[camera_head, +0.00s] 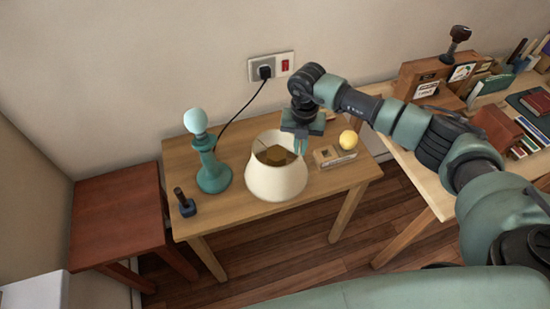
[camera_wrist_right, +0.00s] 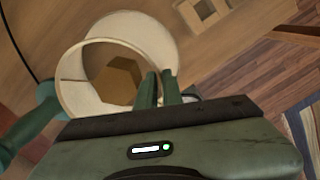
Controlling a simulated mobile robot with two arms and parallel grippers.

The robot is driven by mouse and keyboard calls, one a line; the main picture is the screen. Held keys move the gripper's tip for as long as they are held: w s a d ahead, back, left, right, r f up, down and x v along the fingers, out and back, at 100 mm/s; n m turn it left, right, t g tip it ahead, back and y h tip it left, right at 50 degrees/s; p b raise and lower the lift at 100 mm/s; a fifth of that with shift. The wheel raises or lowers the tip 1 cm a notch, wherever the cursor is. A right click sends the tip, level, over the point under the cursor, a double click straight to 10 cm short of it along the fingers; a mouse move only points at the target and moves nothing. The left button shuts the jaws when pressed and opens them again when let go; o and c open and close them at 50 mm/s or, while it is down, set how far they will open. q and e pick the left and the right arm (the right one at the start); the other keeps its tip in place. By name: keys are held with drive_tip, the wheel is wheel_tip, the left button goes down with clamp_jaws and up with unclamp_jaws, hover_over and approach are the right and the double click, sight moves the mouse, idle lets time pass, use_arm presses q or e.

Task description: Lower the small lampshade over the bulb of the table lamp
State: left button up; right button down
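The cream lampshade (camera_head: 275,182) stands upright on the wooden table, its open top facing up and something brown showing inside. It also shows in the right wrist view (camera_wrist_right: 85,98). The teal table lamp (camera_head: 212,172) stands just left of it, apart, with a bare pale bulb (camera_head: 195,121) on top. My right gripper (camera_head: 300,147) points down at the shade's right rim. In the right wrist view its two fingers (camera_wrist_right: 159,88) are close together, one over the opening and one outside the rim. Whether they press on the rim is unclear. My left gripper is out of view.
A yellow ball (camera_head: 348,139) and a small wooden box (camera_head: 328,157) are right of the shade. A dark upright tool (camera_head: 185,203) stands front left. A black cord (camera_head: 240,112) runs from behind the lamp to the wall socket (camera_head: 271,66). A book-laden table (camera_head: 407,160) is at right.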

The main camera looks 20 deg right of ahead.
wheel_tip(320, 180, up, 9)
drive_tip(key=p, duration=0.6)
idle(1.6)
